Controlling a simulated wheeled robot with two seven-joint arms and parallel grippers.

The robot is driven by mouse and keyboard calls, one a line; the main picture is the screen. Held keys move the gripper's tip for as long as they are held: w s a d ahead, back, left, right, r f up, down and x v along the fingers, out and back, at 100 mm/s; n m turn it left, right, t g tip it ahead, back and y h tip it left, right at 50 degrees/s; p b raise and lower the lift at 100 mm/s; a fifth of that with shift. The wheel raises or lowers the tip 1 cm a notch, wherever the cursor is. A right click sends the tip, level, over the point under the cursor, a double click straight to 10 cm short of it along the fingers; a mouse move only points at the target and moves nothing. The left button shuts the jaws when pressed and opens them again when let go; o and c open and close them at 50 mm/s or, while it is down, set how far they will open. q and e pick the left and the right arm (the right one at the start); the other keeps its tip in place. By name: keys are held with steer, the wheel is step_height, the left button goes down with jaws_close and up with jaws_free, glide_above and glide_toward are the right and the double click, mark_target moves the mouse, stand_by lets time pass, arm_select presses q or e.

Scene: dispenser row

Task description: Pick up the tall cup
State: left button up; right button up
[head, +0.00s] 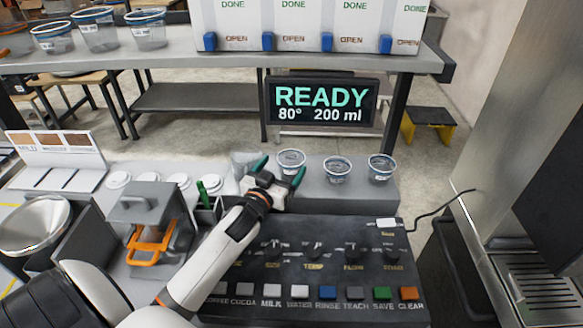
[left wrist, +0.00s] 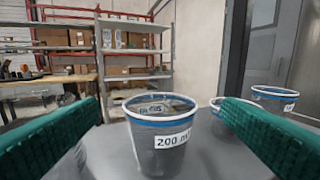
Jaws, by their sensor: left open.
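Three clear cups with blue rims stand upright in a row on a grey ledge (head: 345,196): a left cup (head: 291,161), a middle cup (head: 338,170) and a right cup (head: 381,167). The left cup looks the tallest. My left gripper (head: 279,170) is open just in front of the left cup. In the left wrist view a cup labelled "200 ml" (left wrist: 158,150) stands ahead between the open green fingers of my left gripper (left wrist: 160,112), with visible gaps on both sides. My right gripper is not in view.
A dark control panel (head: 310,270) with knobs and coloured buttons lies in front of the ledge. A "READY 80° 200 ml" display (head: 322,102) stands behind the cups. A grey box with an orange handle (head: 150,243) stands left of my arm. A metal machine (head: 500,150) is at right.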

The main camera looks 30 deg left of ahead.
mark_target(296, 153)
arm_select(q)
steer(key=shift+w+a+f, duration=0.15)
steer(key=shift+w+f, duration=0.55)
steer(key=shift+w, duration=0.3)
steer(key=shift+w+p, duration=0.3)
steer(key=w, duration=0.3)
steer(key=w+p, duration=0.1)
steer(key=shift+w+a, duration=0.25)
steer(key=shift+a, duration=0.15)
steer(key=shift+w, duration=0.4)
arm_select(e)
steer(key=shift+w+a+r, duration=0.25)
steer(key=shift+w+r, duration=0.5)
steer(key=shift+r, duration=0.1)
arm_select(q)
steer(key=shift+s, duration=0.1)
steer(key=c, duration=1)
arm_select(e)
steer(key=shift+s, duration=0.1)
